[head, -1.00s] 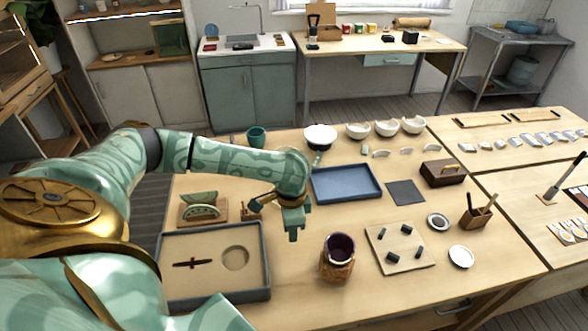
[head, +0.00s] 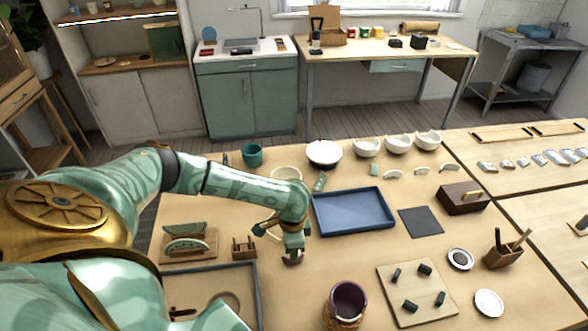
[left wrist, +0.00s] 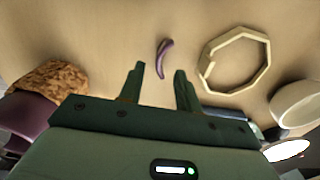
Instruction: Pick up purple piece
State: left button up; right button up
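The purple piece (left wrist: 165,57) is a small curved sliver lying on the wooden table, seen in the left wrist view. It sits just beyond the gap between the fingertips of my left gripper (left wrist: 160,72), which is open and empty. In the head view, my left gripper (head: 293,250) points down at the table, left of the blue tray. A bit of the purple piece (head: 292,261) shows just below its fingers, the rest being hidden by them. I cannot tell the exact height between fingers and piece. My right gripper is not in view.
A pale octagonal ring (left wrist: 237,60) lies to the right of the piece in the wrist view. A purple-topped jar with a brown textured wrap (head: 347,303) stands in front. The blue tray (head: 352,232) and a small wooden holder (head: 244,251) are nearby.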

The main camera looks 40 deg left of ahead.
pick_arm(q)
jog(key=shift+f, duration=0.75)
notch_tip(320, 180, down, 4)
jog(key=shift+w+d+b, duration=0.1)
jog(key=shift+d+b, duration=0.05)
jog(key=shift+b, duration=0.85)
jog(key=shift+f, duration=0.25)
grip_shut()
